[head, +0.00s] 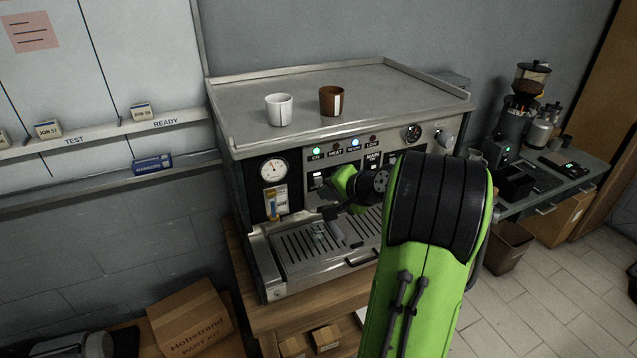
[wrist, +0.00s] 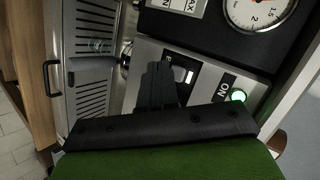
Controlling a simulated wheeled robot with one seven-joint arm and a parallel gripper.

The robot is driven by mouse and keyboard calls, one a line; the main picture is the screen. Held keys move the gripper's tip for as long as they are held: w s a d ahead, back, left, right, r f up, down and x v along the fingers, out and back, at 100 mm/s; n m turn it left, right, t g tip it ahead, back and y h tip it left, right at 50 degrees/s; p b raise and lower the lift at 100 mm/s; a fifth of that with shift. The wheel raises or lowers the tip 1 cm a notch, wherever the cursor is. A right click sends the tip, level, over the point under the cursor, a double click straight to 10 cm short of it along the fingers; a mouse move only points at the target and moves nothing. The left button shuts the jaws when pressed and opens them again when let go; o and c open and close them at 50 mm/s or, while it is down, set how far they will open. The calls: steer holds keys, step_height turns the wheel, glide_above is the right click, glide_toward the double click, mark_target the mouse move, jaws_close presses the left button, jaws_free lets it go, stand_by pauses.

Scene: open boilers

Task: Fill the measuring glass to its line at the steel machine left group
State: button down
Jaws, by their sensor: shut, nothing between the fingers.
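The steel machine (head: 340,92) stands on a wooden counter. Its left panel carries a switch, partly behind my fingers in the wrist view (wrist: 186,75). A small clear object (head: 318,232), apparently the measuring glass, stands on the left part of the drip tray (head: 298,252); its line and contents are too small to tell. My gripper, its fingers visible in the wrist view (wrist: 160,75), is shut and empty, close in front of the switch panel. Whether it touches the switch cannot be told. My arm hides much of the machine's right side in the head view.
A white cup (head: 279,109) and a brown cup (head: 331,100) stand on the machine's top. The ON lamp (head: 316,153) is green, and a bluish-white lamp (head: 354,142) is lit. A pressure gauge (head: 273,169) is at left. A grinder (head: 524,95) stands on the right-hand table.

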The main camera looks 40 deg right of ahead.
steer(key=s, duration=0.2)
steer(key=s+a+b, duration=0.1)
steer(key=s, duration=0.1)
steer(key=shift+s+a, duration=0.15)
steer(key=shift+w+d+p, duration=0.25)
steer(key=shift+w+p, duration=0.1)
steer(key=shift+w, duration=0.55)
steer(key=shift+w+d+p, duration=0.3)
steer(key=shift+w, duration=0.55)
steer(key=shift+w+d+p, duration=0.25)
steer(key=shift+w+p, duration=0.1)
steer(key=shift+w, duration=0.55)
stand_by(4.8)
